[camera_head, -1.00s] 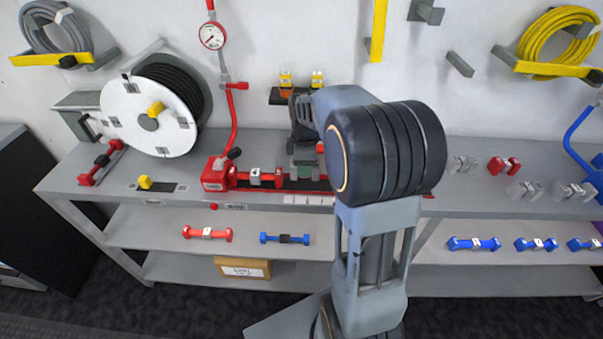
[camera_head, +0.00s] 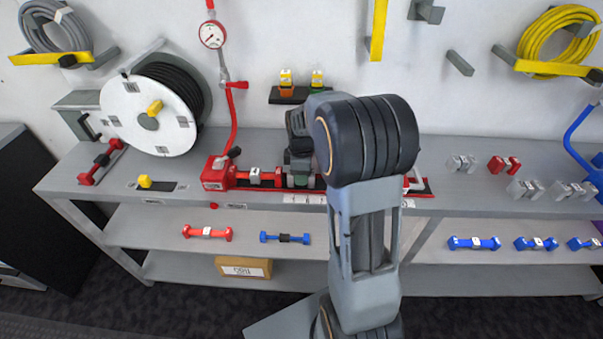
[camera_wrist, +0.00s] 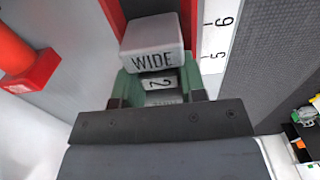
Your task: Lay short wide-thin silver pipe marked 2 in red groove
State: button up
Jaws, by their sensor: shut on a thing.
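My gripper (camera_wrist: 158,95) is shut on a silver pipe (camera_wrist: 152,35), which shows a wide block end lettered WIDE and a thinner middle marked 2. The green fingers sit on both sides of the middle. The far end of the pipe is hidden by my gripper body. The red groove (camera_wrist: 187,20) shows behind the pipe with its red walls; I cannot tell whether the pipe touches it. In the head view my gripper (camera_head: 300,174) is over the groove (camera_head: 427,187), and my arm hides part of it and the held pipe.
A red pipe with a silver middle (camera_head: 255,177) lies in the groove's left part, beside a red fitting (camera_head: 216,174). A numbered white strip (camera_wrist: 217,40) runs along the groove. A hose reel (camera_head: 150,115) stands left; silver pipes (camera_head: 525,189) lie right.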

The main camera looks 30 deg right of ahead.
jog(key=o, duration=1)
jog(key=shift+f, duration=0.1)
notch_tip(320, 180, up, 12)
jog(key=s+a+m+t, duration=0.1)
jog(key=s+a+m, duration=0.2)
jog(key=s+m, duration=0.1)
jog(key=s+a+f+m+t, duration=0.1)
jog(key=s+a+m, duration=0.2)
jog(key=s, duration=0.3)
jog(key=s+a+f+m+t, duration=0.1)
jog(key=s+a+m, duration=0.2)
jog(key=s+m, duration=0.2)
jog(key=shift+s+a+f+p, duration=0.25)
jog(key=shift+s+a+p, duration=0.15)
jog(key=shift+s, duration=0.2)
